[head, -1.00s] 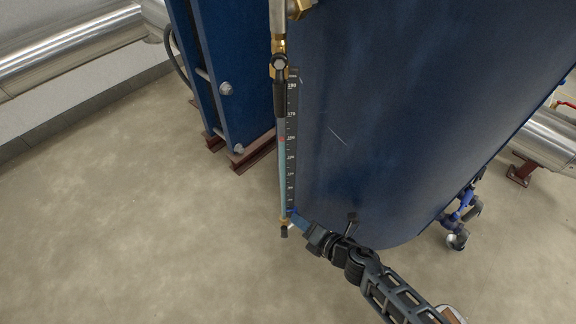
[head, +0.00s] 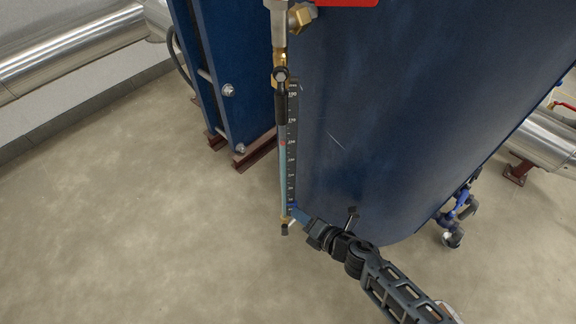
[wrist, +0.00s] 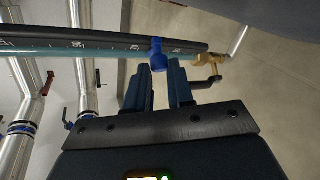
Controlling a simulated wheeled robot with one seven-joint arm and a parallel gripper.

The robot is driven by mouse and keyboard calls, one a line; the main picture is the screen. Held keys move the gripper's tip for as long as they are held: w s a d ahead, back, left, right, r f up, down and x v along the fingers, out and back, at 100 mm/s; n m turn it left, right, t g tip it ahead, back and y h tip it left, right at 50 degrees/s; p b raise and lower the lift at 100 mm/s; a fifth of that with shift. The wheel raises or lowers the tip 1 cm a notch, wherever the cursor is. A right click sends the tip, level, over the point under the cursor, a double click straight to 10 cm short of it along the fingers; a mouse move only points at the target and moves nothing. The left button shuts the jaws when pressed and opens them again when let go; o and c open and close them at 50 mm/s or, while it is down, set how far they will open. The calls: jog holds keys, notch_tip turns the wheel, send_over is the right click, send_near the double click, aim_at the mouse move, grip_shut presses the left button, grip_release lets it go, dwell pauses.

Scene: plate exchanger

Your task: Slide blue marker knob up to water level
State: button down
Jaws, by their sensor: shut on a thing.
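The blue marker knob (wrist: 157,54) sits on the black scale strip near its lower end in the wrist view. In the head view it shows as a small blue spot (head: 293,208) low on the gauge. My gripper (head: 302,217) reaches it from the lower right. A red mark (head: 283,143) shows around the top of the teal part.
The large blue tank (head: 390,110) stands right behind the gauge. A blue frame (head: 228,90) stands to the left. The floor (head: 130,230) at the left is clear.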

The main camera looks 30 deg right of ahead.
aim_at(289, 170)
jog(key=shift+r+p, duration=0.65)
jog(key=shift+r, duration=0.3)
jog(key=shift+r+p, duration=2.9)
jog(key=shift+p, duration=0.15)
notch_tip(289, 170, up, 6)
jog(key=p, duration=0.6)
dwell(0.4)
dwell(0.4)
notch_tip(289, 170, up, 6)
jog(key=p, duration=0.6)
dwell(1.1)
dwell(0.3)
